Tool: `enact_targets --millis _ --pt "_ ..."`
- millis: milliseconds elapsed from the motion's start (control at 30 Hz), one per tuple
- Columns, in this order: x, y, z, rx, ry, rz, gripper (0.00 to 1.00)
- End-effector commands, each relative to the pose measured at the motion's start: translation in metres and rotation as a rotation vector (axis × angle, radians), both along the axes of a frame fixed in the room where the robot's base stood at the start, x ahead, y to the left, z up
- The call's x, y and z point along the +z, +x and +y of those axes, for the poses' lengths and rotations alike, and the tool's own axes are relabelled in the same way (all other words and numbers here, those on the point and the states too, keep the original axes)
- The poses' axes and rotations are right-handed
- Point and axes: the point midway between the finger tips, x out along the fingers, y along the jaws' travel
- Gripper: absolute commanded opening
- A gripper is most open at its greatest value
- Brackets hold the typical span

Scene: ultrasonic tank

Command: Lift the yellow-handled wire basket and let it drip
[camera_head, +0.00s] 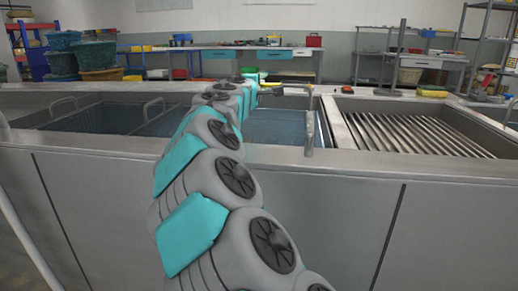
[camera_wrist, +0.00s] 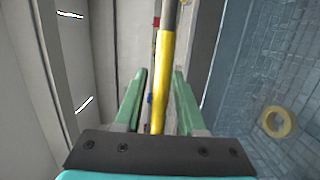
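The wire basket (camera_wrist: 233,75) shows as grey-blue mesh at the right of the wrist view. In the head view, its mesh (camera_head: 285,128) is in the middle tank, partly hidden behind my arm. Its yellow handle (camera_wrist: 164,70) runs lengthwise between the green fingers of my gripper (camera_wrist: 160,73). A gap shows on the handle's left side; the right finger looks very close to it. My gripper looks open around the handle. In the head view, the yellow grip (camera_head: 270,84) shows just right of my arm's end. A yellow ring (camera_wrist: 277,122) lies inside the mesh area.
A ribbed metal drain rack (camera_head: 420,132) lies to the right of the tank. Another basket (camera_head: 95,118) with grey handles sits in the left tank. A yellow item (camera_head: 432,93) and small tools lie on the back rim. A metal post (camera_head: 309,130) stands near the tank's right side.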

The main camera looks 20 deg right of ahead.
Motion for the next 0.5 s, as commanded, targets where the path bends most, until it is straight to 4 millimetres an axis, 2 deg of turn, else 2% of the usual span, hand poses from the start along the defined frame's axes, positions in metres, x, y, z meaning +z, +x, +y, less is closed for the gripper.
enact_targets --millis 33,300,500 --pt "0.0 0.0 0.0001 0.0 0.0 0.0 0.32" --pt "-0.0001 0.0001 0.0002 0.0 0.0 0.0 0.02" --pt "-0.0002 0.0001 0.0002 0.0 0.0 0.0 0.0"
